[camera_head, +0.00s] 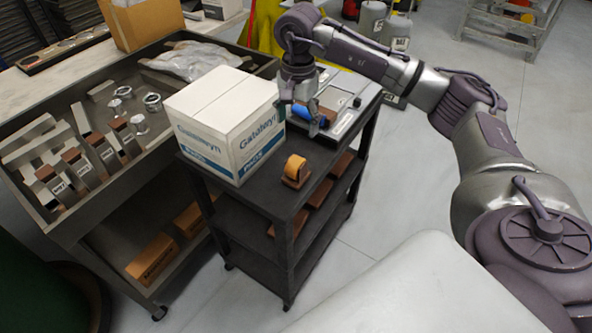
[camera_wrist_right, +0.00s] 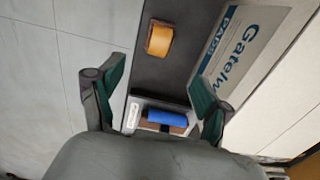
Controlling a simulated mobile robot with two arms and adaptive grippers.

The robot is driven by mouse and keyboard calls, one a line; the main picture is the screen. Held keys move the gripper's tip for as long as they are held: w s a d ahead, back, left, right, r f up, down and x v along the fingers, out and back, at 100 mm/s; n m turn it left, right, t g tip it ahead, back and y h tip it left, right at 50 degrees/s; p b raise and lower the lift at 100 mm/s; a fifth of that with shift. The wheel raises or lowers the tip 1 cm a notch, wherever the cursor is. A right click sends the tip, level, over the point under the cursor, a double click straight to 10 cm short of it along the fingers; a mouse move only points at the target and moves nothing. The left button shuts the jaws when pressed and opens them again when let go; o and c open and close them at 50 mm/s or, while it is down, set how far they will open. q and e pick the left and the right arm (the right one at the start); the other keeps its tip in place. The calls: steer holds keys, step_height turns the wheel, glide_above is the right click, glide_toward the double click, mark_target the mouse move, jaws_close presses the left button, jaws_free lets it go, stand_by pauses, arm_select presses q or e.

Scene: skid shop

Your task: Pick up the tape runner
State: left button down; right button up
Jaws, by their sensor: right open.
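My right gripper (camera_head: 299,112) is open above the back part of the dark cart. A blue item (camera_head: 302,114) with a brown part is below it, partly hidden by the fingers. In the right wrist view the open fingers (camera_wrist_right: 156,78) stand either side of a line to this blue item (camera_wrist_right: 167,118), with no visible contact. An orange roll-like item on a brown base (camera_head: 295,169) stands on the cart's front; it also shows in the right wrist view (camera_wrist_right: 158,39). I cannot tell for certain which is the tape runner. My left gripper is out of view.
A white Gatelwyn box (camera_head: 228,118) stands on the cart top (camera_head: 262,187), close left of the gripper. A grey tray (camera_head: 352,104) lies at the cart's back. A bench (camera_head: 75,205) with metal parts is at left. Open floor lies right of the cart.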

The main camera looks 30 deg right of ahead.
mark_target(296, 160)
step_height(296, 160, down, 8)
steer(key=shift+d+f+p, duration=0.1)
steer(key=shift+f+p, duration=0.05)
steer(key=shift+p, duration=0.75)
steer(key=f, duration=0.1)
steer(key=f+p, duration=0.1)
steer(key=f, duration=0.1)
steer(key=f+p, duration=0.1)
steer(key=f, duration=0.1)
steer(key=shift+a, duration=0.3)
steer(key=shift+f, duration=0.15)
steer(key=c, duration=1.4)
